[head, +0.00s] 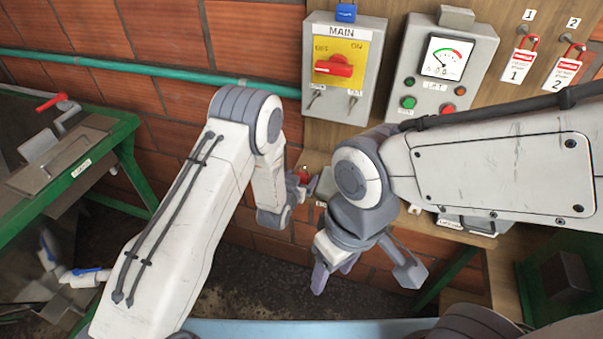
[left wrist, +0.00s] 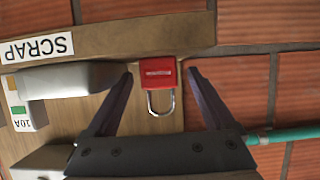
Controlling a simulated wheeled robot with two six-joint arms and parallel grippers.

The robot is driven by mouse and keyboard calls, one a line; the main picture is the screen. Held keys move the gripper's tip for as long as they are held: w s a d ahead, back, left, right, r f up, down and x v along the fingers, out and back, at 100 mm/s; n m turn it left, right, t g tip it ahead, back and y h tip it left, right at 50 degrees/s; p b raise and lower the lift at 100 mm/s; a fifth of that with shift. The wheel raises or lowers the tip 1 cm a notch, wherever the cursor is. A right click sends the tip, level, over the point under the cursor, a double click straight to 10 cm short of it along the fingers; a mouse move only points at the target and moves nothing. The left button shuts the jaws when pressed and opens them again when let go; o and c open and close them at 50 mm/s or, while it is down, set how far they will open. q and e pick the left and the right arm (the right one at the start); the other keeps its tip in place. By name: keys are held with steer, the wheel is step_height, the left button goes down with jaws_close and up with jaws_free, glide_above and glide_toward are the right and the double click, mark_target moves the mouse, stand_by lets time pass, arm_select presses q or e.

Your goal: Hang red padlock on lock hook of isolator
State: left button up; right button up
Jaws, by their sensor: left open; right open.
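The red padlock (left wrist: 158,72) lies between the two fingers of my left gripper (left wrist: 161,76) in the left wrist view, with its silver shackle toward the gripper's palm. The fingers are spread, with a gap on each side. In the head view my left gripper (head: 301,190) is low in front of the wooden board, and a bit of the red padlock (head: 304,177) shows beside it. The isolator (head: 343,48) is a grey box marked MAIN with a yellow plate and red handle; I cannot make out its lock hook for sure. My right gripper (head: 365,268) is open and empty, pointing down.
A grey meter box (head: 445,70) with buttons is right of the isolator. Numbered tags (head: 518,66) hang on red padlocks further right. A SCRAP label (left wrist: 37,48) is near the padlock. A green-framed bench (head: 110,150) stands at left. My right forearm crosses in front of the board.

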arm_select(q)
steer(key=shift+w+d+f, duration=0.2)
steer(key=shift+w+f, duration=0.1)
steer(key=shift+w, duration=0.3)
steer(key=shift+c, duration=0.3)
jaws_close()
steer(key=shift+r, duration=0.2)
